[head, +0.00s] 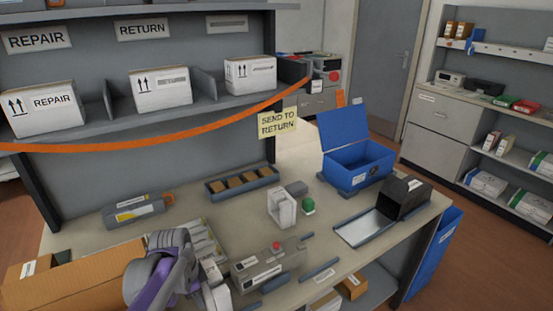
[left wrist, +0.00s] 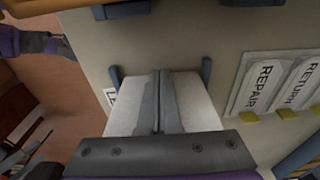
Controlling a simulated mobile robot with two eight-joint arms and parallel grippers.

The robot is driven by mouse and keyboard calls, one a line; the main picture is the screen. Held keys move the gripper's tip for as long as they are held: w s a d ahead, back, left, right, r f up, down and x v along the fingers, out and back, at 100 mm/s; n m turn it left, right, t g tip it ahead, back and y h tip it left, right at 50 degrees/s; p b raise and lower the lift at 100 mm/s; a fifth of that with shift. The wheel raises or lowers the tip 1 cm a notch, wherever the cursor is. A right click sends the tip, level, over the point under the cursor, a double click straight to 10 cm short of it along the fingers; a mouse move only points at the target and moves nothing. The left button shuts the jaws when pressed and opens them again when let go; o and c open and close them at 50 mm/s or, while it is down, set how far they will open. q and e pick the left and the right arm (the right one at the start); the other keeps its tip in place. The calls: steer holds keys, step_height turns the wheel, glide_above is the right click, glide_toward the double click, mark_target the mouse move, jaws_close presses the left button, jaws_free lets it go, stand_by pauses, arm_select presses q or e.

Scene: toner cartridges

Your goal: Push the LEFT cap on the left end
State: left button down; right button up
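A grey toner cartridge (head: 135,210) lies on the workbench at the back left, with a white-and-yellow label and an orange piece at its right end. I cannot pick out a cap marked LEFT. My left gripper (head: 217,290) is low over the front of the bench, right of the cardboard box and apart from the cartridge. In the left wrist view its two pale fingers (left wrist: 159,100) meet along their dark pads, with nothing seen between them. My right gripper is not in view.
A grey device with a red button (head: 277,246) stands right of my left gripper. A cardboard box (head: 85,265) is at front left. A compartment tray (head: 241,183), an open blue box (head: 355,165) and a black unit (head: 404,196) stand farther back. REPAIR and RETURN labels (left wrist: 280,82) lie beside the fingers.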

mark_target(222, 289)
arm_select(q)
steer(key=shift+w+d, duration=0.5)
steer(key=shift+d, duration=0.35)
steer(key=shift+w+d, duration=0.55)
steer(key=shift+d, duration=0.25)
steer(key=shift+w+d, duration=0.5)
steer(key=shift+d, duration=0.35)
steer(key=shift+w+d, duration=0.25)
steer(key=shift+d, duration=0.15)
steer(key=shift+s+a, duration=0.1)
steer(key=shift+a, duration=0.05)
steer(key=shift+s+a, duration=0.5)
steer(key=shift+a, duration=0.3)
steer(key=shift+s+a, duration=0.5)
steer(key=shift+a, duration=0.3)
step_height(222, 289, up, 8)
steer(key=p, duration=0.5)
steer(key=shift+p, duration=0.4)
